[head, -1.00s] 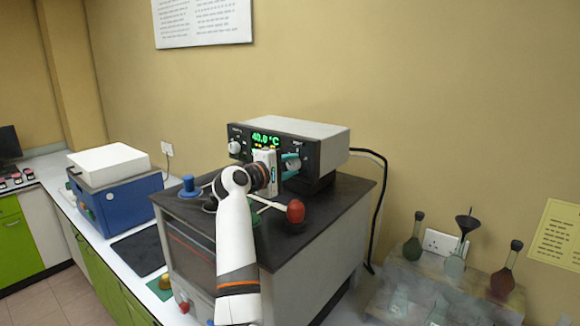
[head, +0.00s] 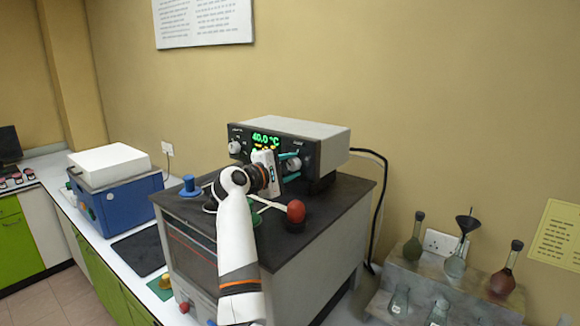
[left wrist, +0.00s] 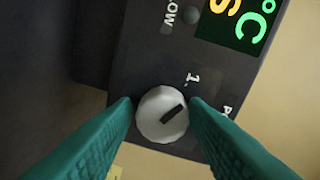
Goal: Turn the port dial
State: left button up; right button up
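The port dial (left wrist: 162,114) is a round pale knob with a dark pointer mark, beside a "1" on the dark panel. It also shows at the right end of the instrument's front in the head view (head: 292,165). My left gripper (left wrist: 160,101) is open, with one teal finger on each side of the dial and the fingertips close to its rim. I cannot tell if they touch it. The pointer slants toward the upper right in the left wrist view. My right gripper is not in view.
The instrument (head: 310,131) has a lit display reading 40.0 °C and another pale knob (head: 235,147) at its left. It stands on a dark-topped cabinet (head: 345,192). Several flasks stand at the right.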

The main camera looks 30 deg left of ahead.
pick_arm(q)
jog(key=shift+o, duration=1.2)
jog(key=shift+s+a, duration=0.1)
jog(key=shift+s+b, duration=0.45)
jog(key=s+a+b, duration=0.1)
jog(key=s+b, duration=0.4)
jog(key=s, duration=0.6)
jog(key=shift+a+r, duration=0.2)
jog(key=shift+r, duration=0.25)
